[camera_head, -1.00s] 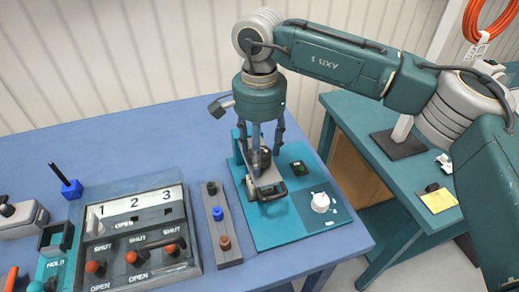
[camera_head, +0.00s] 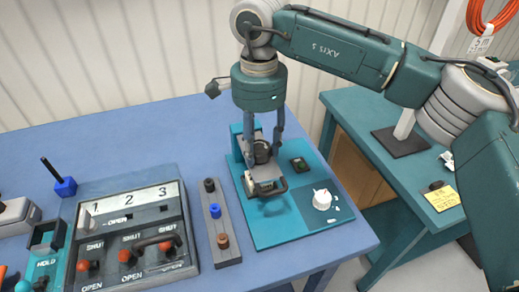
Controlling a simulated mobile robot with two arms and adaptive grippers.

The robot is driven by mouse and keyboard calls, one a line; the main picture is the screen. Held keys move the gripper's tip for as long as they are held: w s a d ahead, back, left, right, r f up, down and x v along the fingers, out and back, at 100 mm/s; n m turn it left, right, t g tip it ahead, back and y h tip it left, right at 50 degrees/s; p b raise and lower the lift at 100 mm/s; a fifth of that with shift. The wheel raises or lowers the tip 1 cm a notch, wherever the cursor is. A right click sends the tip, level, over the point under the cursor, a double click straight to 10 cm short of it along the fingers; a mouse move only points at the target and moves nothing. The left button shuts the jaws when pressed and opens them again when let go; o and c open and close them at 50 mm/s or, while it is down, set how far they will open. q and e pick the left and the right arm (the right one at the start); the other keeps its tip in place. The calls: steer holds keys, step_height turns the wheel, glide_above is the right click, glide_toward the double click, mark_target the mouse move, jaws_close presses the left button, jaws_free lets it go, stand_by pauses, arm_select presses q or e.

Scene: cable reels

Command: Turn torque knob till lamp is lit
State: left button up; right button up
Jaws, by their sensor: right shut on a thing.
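My right gripper (camera_head: 263,145) comes down from above, over the teal mat (camera_head: 268,232) at the right of the blue table. It is shut on a dark round knob (camera_head: 262,152) at the top of a grey metal device (camera_head: 265,186). The fingers hide part of the knob, so its pointer or markings cannot be read. A small dark box with a green patch (camera_head: 299,164), possibly the lamp, sits just right of the device. Whether it is lit is unclear. My left gripper is not in view.
A white round part (camera_head: 322,199) with small white pieces lies on the mat's right. A grey strip with coloured knobs (camera_head: 221,232) and a numbered valve panel (camera_head: 132,235) stand to the left. A teal side table (camera_head: 378,158) is at right.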

steer(key=m+b, duration=0.2)
steer(key=m, duration=0.2)
steer(key=shift+m+b, duration=0.45)
steer(key=shift+m, duration=1.25)
steer(key=shift+r, duration=0.1)
steer(key=o, duration=1.2)
steer(key=shift+a, duration=0.15)
step_height(320, 180, up, 12)
steer(key=shift+f, duration=0.1)
